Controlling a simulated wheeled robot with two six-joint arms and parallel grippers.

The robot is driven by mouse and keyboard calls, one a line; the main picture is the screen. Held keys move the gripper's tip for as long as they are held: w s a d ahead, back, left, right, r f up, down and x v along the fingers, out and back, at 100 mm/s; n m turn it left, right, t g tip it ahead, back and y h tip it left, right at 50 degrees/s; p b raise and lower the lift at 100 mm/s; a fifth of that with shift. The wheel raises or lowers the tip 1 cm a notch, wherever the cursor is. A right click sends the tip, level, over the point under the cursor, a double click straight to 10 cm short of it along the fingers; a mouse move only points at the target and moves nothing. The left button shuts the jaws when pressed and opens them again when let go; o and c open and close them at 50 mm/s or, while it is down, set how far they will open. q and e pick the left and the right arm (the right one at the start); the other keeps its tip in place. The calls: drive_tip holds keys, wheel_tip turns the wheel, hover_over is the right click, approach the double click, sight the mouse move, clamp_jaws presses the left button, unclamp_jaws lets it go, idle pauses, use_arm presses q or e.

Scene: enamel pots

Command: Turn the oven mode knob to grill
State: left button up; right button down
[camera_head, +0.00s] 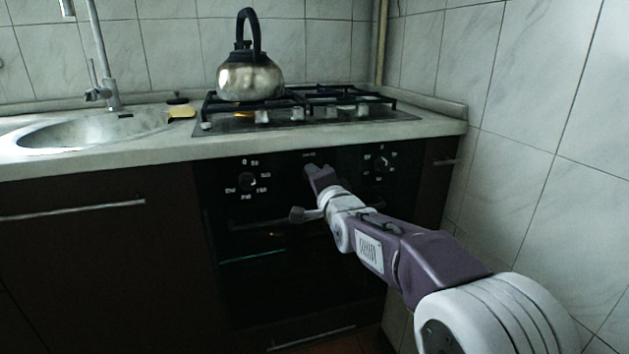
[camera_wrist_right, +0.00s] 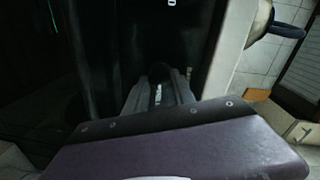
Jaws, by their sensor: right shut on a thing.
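The black oven (camera_head: 290,250) has a control panel under the counter. A knob with white labels around it (camera_head: 247,182) is at the panel's left, and another labelled knob (camera_head: 381,163) is at its right. The labels are too small to read. My right gripper (camera_head: 313,172) is at the middle of the panel, between these two knobs. It is shut on a dark knob there, which it hides in the head view. In the right wrist view the dark knob (camera_wrist_right: 159,70) shows between the fingertips. Its pointer direction cannot be told. My left gripper is out of view.
A metal kettle (camera_head: 250,78) stands on the gas hob (camera_head: 310,110) above the oven. A sink (camera_head: 90,129) is at the left. A tiled wall (camera_head: 540,130) closes off the right side. The oven door handle (camera_head: 262,226) runs below the panel.

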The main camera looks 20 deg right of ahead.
drive_tip(key=shift+f+m, duration=0.1)
drive_tip(key=shift+m, duration=0.6)
drive_tip(key=c, duration=1.1)
unclamp_jaws()
drive_tip(key=shift+o, duration=0.2)
drive_tip(key=shift+p, duration=0.3)
drive_tip(key=shift+s, duration=0.1)
drive_tip(key=s+p, duration=0.3)
drive_tip(key=s, duration=0.6)
drive_tip(key=shift+d+r+p, duration=0.2)
drive_tip(key=shift+r+p, duration=0.15)
